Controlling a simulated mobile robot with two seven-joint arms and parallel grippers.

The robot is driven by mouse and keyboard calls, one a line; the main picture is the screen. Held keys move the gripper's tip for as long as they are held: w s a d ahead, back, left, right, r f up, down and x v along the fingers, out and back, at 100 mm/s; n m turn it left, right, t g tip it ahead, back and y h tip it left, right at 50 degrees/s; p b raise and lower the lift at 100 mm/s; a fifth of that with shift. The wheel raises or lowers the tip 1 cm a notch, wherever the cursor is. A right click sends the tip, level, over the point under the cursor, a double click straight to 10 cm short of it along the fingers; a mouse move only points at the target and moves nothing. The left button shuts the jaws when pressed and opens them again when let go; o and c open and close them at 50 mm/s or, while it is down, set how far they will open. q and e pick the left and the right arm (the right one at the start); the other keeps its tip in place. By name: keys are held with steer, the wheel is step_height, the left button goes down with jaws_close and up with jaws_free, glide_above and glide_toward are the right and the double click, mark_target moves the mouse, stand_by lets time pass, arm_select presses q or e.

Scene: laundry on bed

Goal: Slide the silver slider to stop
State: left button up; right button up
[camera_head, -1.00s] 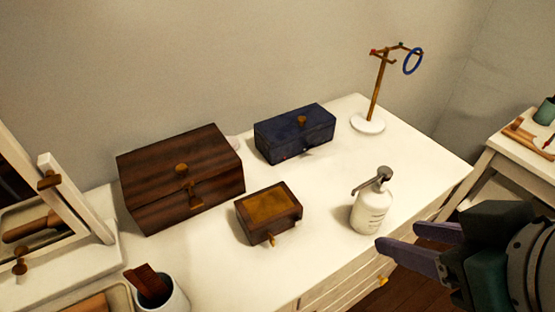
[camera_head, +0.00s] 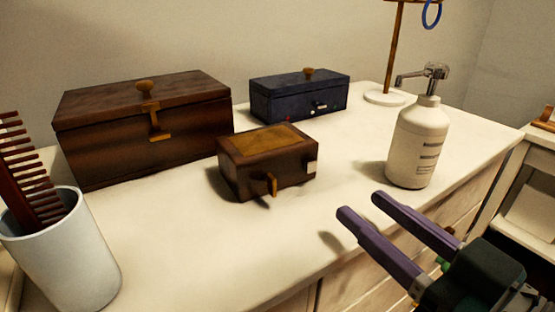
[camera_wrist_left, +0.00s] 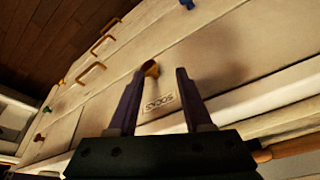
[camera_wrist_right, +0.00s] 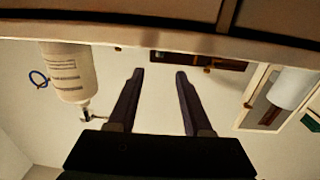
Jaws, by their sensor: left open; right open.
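The dark blue box (camera_head: 290,100) stands at the back of the white dresser. A small silver-white piece (camera_head: 319,107), which looks like the slider, sits on its front, beside tiny red and green spots; its exact position is too small to tell. My right gripper (camera_head: 360,204) is open and empty, over the dresser's front edge, in front of the blue box and well apart from it. The right wrist view also shows it open (camera_wrist_right: 160,71). My left gripper (camera_wrist_left: 167,71) is open and empty before the drawer fronts, outside the head view.
A small brown box (camera_head: 265,165) with a front knob stands between my right gripper and the blue box. A large wooden box (camera_head: 145,125) is left, a white pump bottle (camera_head: 417,145) right. A cup (camera_head: 60,255) with a comb stands front left. A ring stand (camera_head: 395,50) is behind.

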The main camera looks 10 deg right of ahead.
mark_target(313, 165)
steer(key=b+x, duration=0.1)
steer(key=x, duration=0.8)
steer(key=shift+w+r, duration=0.1)
steer(key=shift+c, duration=0.2)
jaws_close()
stand_by(0.9)
